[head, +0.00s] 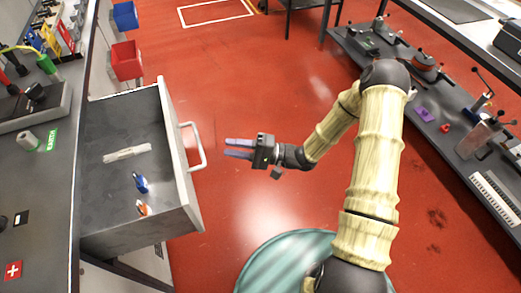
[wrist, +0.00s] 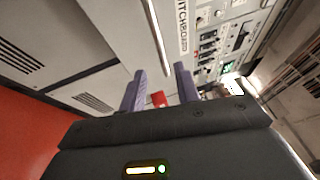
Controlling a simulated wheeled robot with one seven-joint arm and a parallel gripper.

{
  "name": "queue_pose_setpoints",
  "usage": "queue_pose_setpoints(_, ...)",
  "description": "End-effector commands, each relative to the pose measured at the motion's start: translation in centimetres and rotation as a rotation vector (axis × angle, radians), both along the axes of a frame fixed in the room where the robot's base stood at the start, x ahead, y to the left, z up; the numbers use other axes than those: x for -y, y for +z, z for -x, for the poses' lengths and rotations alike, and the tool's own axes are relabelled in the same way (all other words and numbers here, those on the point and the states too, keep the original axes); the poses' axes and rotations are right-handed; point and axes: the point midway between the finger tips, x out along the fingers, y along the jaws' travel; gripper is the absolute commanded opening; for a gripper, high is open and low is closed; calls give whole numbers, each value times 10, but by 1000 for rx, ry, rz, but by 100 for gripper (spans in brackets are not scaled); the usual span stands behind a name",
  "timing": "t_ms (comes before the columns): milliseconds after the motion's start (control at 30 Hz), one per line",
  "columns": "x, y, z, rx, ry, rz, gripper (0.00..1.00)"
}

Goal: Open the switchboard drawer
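The grey drawer (head: 172,130) is pulled well out from the left bench in the head view. Its pale bar handle (head: 200,148) is on the front, facing right. My gripper (head: 226,148) is just to the right of the handle, with its fingers pointing left at it. A gap shows between fingers and handle. The two fingers are apart with nothing between them. In the wrist view, a light bar, likely the handle (wrist: 158,38), runs above the open fingers (wrist: 160,88) beside a partly readable switchboard label (wrist: 184,25).
In the drawer lie a pale strip (head: 127,152), a blue item (head: 140,183) and an orange-white item (head: 143,208). A red bin (head: 127,60) and blue bin (head: 125,15) are behind it. A cluttered bench (head: 440,95) stands right. Red floor (head: 240,85) is clear between.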

Motion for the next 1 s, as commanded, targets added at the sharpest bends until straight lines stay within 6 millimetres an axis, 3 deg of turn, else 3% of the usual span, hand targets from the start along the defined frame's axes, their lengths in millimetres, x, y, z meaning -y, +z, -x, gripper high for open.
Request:
queue_pose_setpoints(200, 44, -8, 3, -2, -3, 2, 32)
queue_pose_setpoints(400, 68, -13, 5, -1, -1, 1, 32)
queue_pose_setpoints(1000, 72, -14, 6, -1, 0, 2, 32)
